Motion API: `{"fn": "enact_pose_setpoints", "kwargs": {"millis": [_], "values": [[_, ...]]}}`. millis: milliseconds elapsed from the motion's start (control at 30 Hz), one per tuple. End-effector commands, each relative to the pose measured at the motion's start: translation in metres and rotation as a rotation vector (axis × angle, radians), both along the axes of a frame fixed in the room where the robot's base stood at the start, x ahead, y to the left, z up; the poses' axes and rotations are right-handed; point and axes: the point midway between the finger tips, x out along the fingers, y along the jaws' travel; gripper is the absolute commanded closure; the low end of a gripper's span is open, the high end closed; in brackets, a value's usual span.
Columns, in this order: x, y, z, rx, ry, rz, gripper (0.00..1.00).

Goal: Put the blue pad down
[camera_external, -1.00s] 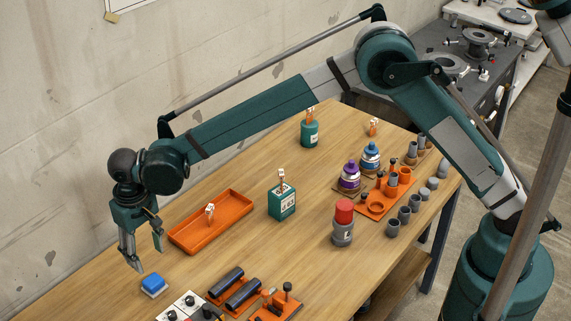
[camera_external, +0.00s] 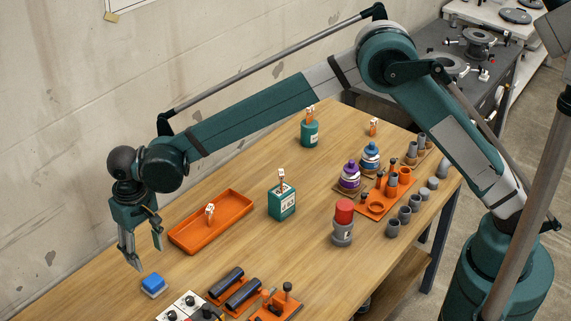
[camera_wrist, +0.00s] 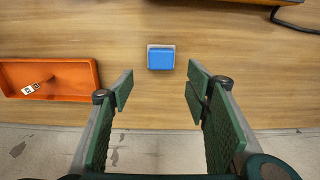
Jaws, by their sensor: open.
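The blue pad (camera_external: 153,281) sits on a pale, light-edged base on the wooden table, near its left edge. In the wrist view the blue pad (camera_wrist: 161,58) lies flat, ahead of my fingertips and roughly between their lines. My gripper (camera_external: 149,258) hangs just above and behind the pad in the external view. Its fingers are spread, with nothing between them. In the wrist view my gripper (camera_wrist: 159,88) shows both green finger pads wide apart and clear of the blue pad.
An orange tray (camera_external: 181,240) holding a small tagged item is close to my gripper. Dark cylinders on orange holders (camera_external: 240,295) and a white panel with black knobs (camera_external: 168,313) stand at the front. A green box (camera_external: 281,205) is farther right. Bare wood surrounds the pad.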

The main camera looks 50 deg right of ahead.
Motion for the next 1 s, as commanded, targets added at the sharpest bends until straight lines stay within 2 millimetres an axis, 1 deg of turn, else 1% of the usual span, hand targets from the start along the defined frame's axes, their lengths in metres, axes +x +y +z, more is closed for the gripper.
{"fn": "enact_pose_setpoints", "kwargs": {"millis": [167,267,367,467,567,833,1000], "values": [[0.001,-0.003,0.003,0.002,-0.002,-0.001,0.52],[0.001,-0.011,0.010,0.005,-0.006,-0.001,0.52],[0.003,-0.024,0.021,0.010,-0.014,-0.002,0.52],[0.003,-0.041,0.037,0.018,-0.025,-0.002,0.52],[0.004,-0.063,0.055,0.028,-0.039,-0.003,0.52],[-0.001,-0.127,0.105,0.053,-0.084,-0.003,0.52],[-0.008,-0.168,0.133,0.066,-0.113,-0.003,0.52]]}}
